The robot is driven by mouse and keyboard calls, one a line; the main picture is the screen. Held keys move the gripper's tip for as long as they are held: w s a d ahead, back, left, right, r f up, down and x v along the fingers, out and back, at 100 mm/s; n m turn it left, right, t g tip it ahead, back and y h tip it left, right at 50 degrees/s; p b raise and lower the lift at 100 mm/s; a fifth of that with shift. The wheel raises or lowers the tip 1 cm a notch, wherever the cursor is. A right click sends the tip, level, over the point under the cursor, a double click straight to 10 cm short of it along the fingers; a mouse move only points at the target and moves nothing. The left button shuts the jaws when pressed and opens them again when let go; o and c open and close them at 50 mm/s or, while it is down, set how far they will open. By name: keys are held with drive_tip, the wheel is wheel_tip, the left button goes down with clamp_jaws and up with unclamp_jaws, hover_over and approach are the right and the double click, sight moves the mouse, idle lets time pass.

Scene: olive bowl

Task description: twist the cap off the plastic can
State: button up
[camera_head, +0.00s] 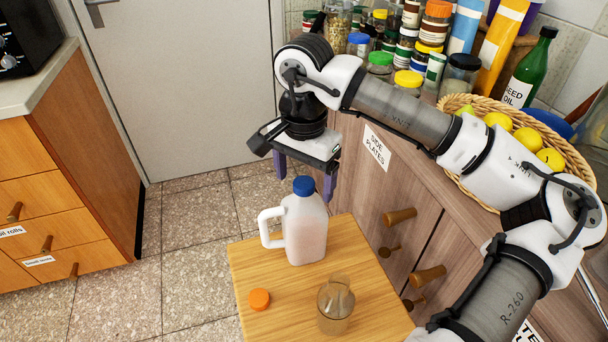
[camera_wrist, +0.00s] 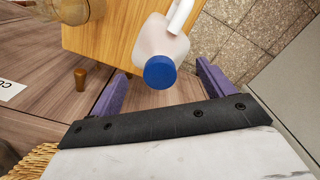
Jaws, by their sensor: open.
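The plastic can (camera_head: 306,226) is a whitish, translucent jug with a side handle. It stands upright on a small wooden table (camera_head: 372,290). Its blue cap (camera_head: 304,185) sits on its neck; the cap also shows in the wrist view (camera_wrist: 160,72). My gripper (camera_head: 305,176) has purple fingers spread apart. In the head view it is above and around the height of the cap. In the wrist view the cap lies between the fingers' directions, slightly beyond the tips (camera_wrist: 162,75). I see no contact between fingers and cap.
Open tiled floor (camera_head: 195,245) lies left.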

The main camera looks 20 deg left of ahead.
sight(304, 183)
drive_tip(key=shift+r, duration=0.1)
drive_tip(key=shift+r+p, duration=1.7)
drive_tip(key=shift+r, duration=1.25)
drive_tip(key=shift+f, duration=0.1)
